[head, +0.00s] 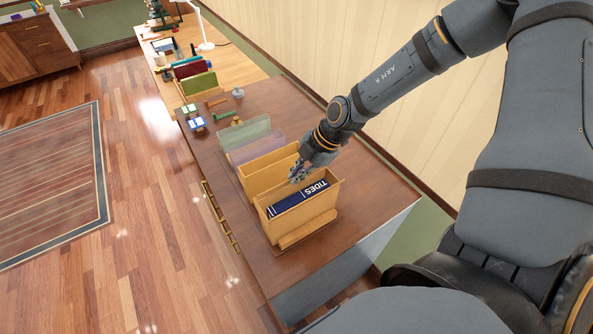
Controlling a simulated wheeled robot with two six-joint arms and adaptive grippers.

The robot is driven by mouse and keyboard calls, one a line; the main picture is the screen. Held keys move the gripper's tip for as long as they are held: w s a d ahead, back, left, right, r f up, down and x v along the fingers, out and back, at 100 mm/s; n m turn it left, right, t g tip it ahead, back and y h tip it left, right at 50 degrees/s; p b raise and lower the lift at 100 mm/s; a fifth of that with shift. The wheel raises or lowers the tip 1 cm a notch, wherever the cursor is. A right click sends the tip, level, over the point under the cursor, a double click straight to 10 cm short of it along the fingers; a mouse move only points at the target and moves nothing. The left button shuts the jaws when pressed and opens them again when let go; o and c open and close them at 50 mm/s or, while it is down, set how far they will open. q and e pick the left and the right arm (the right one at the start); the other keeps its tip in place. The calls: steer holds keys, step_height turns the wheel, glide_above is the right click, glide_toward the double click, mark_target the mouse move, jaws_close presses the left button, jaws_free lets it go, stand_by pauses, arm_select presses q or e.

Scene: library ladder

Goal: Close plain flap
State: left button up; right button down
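A wooden box (312,217) stands on the brown table in the head view and holds a dark blue book (298,199) marked TIDES. A plain wooden strip (309,231) lies along the foot of the box on its near side. Behind the box stands a plain yellow-wood panel (268,167). I cannot tell which of these plain wooden parts is the flap. My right gripper (297,174) is above the far edge of the box, next to the panel; contact and its finger opening are too small to tell. My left gripper is not in view.
Behind the panel stand a translucent purple panel (256,148) and a green one (243,131). Small blue and green blocks (196,123) lie further back. A row of brass-coloured fittings (221,220) lines the left table edge. The table surface (345,160) right of the box is clear.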

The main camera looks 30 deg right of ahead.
steer(key=s+t+p, duration=0.1)
steer(key=p, duration=0.3)
steer(key=shift+r+t, duration=0.15)
steer(key=shift+t, duration=0.15)
steer(key=shift+s+f+t, duration=0.1)
steer(key=shift+f+t, duration=0.1)
steer(key=shift+t, duration=0.2)
steer(key=shift+s+f+n+t, duration=0.2)
steer(key=shift+f+n+t, duration=0.2)
steer(key=shift+t, duration=0.2)
steer(key=shift+s+f+n+t+y+b, duration=0.2)
steer(key=shift+t+b, duration=0.1)
steer(key=shift+t, duration=0.35)
steer(key=shift+s+f+n+t+y+b, duration=0.1)
steer(key=shift+s+t+y+b, duration=0.15)
steer(key=shift+t, duration=0.4)
steer(key=c, duration=2)
jaws_free()
steer(key=shift+c, duration=0.2)
steer(key=o, duration=0.5)
steer(key=shift+w, duration=0.1)
steer(key=shift+r, duration=0.15)
